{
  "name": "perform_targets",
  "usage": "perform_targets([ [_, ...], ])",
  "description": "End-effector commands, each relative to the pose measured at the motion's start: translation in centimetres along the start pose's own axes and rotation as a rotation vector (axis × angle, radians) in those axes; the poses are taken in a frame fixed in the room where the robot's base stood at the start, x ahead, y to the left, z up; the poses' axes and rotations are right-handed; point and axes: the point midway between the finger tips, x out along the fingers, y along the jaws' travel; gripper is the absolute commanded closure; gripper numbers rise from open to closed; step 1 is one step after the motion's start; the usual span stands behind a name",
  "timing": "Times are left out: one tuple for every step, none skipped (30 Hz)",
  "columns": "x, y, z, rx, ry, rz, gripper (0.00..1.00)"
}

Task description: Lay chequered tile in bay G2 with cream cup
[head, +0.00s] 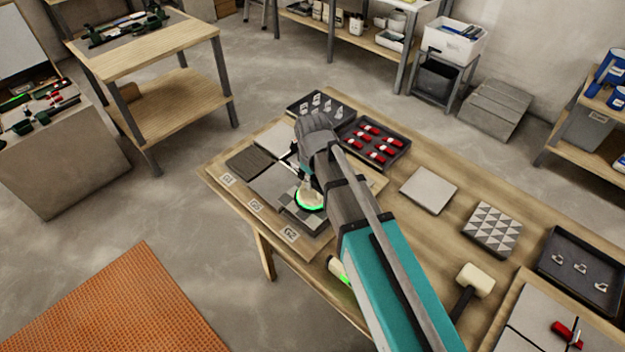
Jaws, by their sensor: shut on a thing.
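My gripper (308,181) points down, shut on the cream cup (312,200), which has a glowing green ring at its base. The cup sits on the chequered tile (291,211), a grey and pale checked square. The tile is at the front of the tile board beside the label G2 (290,235). I cannot tell whether it rests flat in bay G2 or is slightly above it. My arm and the cup hide part of the tile and the bays behind it.
Labels G1 (227,180) and G5 (255,205) mark neighbouring bays. A dark tray of red wedges (401,142) and a tray of pale clips (338,106) stand behind. A plain tile (428,190), a triangle-patterned tile (492,229) and a mallet (474,282) lie right.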

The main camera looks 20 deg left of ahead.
Motion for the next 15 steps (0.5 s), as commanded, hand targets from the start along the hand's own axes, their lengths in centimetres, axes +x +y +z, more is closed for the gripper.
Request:
perform_targets([
  [0.2, 0.0, 0.0, 0.0, 0.0, 0.0, 1.0],
  [0.26, 0.0, 0.0, 0.0, 0.0, 0.0, 1.0],
  [0.34, 0.01, 0.01, 0.0, 0.0, 0.0, 1.0],
  [0.4, 0.01, 0.01, 0.0, 0.0, 0.0, 1.0],
  [0.46, 0.01, 0.01, 0.0, 0.0, 0.0, 1.0],
  [0.54, 0.01, 0.01, 0.0, 0.0, 0.0, 1.0],
  [0.61, 0.01, 0.01, 0.0, 0.0, 0.0, 1.0],
  [0.67, 0.01, 0.01, 0.0, 0.0, 0.0, 1.0],
  [0.75, 0.01, 0.01, 0.0, 0.0, 0.0, 1.0],
  [0.81, 0.01, 0.01, 0.0, 0.0, 0.0, 1.0],
  [0.87, 0.01, 0.01, 0.0, 0.0, 0.0, 1.0],
  [0.94, 0.01, 0.01, 0.0, 0.0, 0.0, 1.0],
  [0.99, 0.01, 0.01, 0.0, 0.0, 0.0, 1.0],
  [1.03, 0.01, 0.01, 0.0, 0.0, 0.0, 1.0],
  [1.07, 0.01, 0.01, 0.0, 0.0, 0.0, 1.0],
])
